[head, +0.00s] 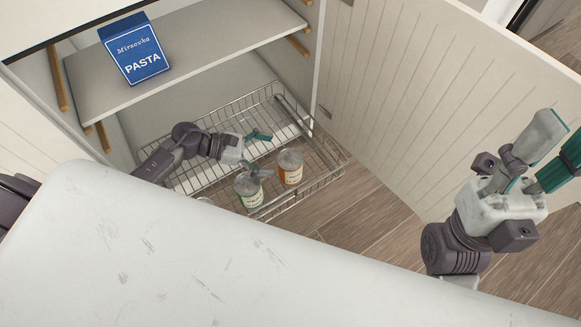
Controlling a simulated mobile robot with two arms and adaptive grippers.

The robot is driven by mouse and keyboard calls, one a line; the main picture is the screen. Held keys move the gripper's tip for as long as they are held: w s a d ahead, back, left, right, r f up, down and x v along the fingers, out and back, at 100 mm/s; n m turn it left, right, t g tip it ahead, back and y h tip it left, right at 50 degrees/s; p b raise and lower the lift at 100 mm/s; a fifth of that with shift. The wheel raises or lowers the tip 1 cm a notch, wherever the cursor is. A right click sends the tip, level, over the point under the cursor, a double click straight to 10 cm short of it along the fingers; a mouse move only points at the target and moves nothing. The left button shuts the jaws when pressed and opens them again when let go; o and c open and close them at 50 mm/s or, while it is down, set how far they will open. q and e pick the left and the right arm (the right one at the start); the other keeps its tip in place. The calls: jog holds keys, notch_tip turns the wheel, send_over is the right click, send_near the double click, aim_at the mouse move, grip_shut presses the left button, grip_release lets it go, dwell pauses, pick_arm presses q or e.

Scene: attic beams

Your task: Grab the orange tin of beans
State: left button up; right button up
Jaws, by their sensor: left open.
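The orange tin of beans (291,174) stands upright in a wire basket inside the open cabinet. Its top is grey and its label is orange. A similar tin with a green label (249,196) stands to its left, nearer the worktop. My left gripper (264,154) is open, with its fingers to the left of the orange tin; one finger passes over the green tin's top. Nothing shows between the fingers. My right gripper (556,146) is raised at the right, far from the tins, with its fingers apart and empty.
The wire basket (322,187) is pulled out below a shelf (210,57) holding a blue pasta box (134,50). A pale worktop (150,245) fills the front and hides the basket's near left part. The open cabinet door (430,90) stands right of the basket.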

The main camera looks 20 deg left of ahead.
aim_at(281, 159)
pick_arm(q)
jog(key=shift+s+b+x, duration=0.1)
jog(key=shift+b+x, duration=0.35)
jog(key=shift+x, duration=1.15)
jog(key=shift+s+b+x, duration=0.15)
jog(key=shift+b+x, duration=0.3)
jog(key=shift+x, duration=1.15)
jog(key=shift+c, duration=0.2)
jog(key=c, duration=1.6)
